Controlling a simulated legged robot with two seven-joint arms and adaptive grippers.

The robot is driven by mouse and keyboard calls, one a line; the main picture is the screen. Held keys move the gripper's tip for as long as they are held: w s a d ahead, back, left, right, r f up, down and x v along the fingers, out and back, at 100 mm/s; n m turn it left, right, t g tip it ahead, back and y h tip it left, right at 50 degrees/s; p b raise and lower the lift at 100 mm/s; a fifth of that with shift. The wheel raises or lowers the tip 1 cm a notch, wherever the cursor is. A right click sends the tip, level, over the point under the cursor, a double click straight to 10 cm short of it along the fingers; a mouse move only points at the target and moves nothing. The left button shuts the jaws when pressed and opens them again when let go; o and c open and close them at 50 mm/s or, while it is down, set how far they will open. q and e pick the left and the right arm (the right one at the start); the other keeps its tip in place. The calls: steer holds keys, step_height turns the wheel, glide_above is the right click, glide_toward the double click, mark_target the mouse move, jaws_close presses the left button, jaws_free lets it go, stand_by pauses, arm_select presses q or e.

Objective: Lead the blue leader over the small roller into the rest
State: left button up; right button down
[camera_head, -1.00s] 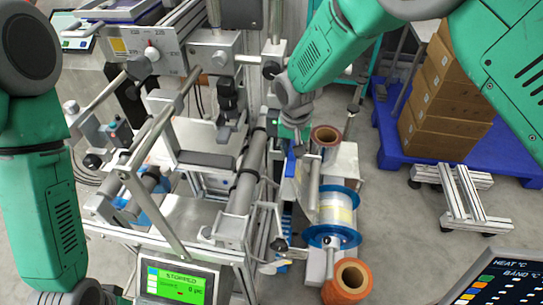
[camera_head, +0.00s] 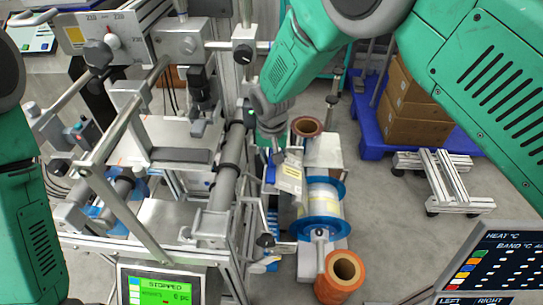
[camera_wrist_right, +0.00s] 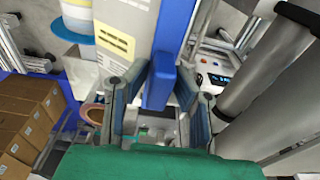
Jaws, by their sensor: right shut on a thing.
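My right gripper (camera_wrist_right: 160,100) is shut on a blue strip, the blue leader (camera_wrist_right: 158,85), which runs up between its fingers in the right wrist view. In the head view my right gripper (camera_head: 272,142) is beside a grey panel with a yellow label (camera_head: 290,175), and only a little blue shows below it. A reel with blue flanges (camera_head: 322,225) stands to the right of and below the gripper. Long grey rollers (camera_head: 230,175) lie to the gripper's left. I cannot tell which part is the small roller, or make out the rest. My left gripper is out of view.
An orange roll (camera_head: 343,272) and a brown roll (camera_head: 306,127) stand near the reel. The machine's green screen (camera_head: 158,290) reads stopped. Cartons (camera_head: 415,100) sit on a blue pallet (camera_head: 372,135) at right.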

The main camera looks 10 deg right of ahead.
steer(key=shift+s+f+b, duration=0.1)
steer(key=shift+f+b, duration=0.8)
steer(key=shift+f, duration=0.5)
steer(key=c, duration=1.3)
jaws_free()
steer(key=shift+o, duration=0.2)
steer(key=shift+f, duration=0.1)
steer(key=shift+r, duration=0.45)
steer(key=r, duration=0.7)
steer(key=s+r, duration=0.1)
steer(key=r, duration=0.3)
steer(key=shift+a, duration=0.15)
steer(key=shift+f, duration=0.1)
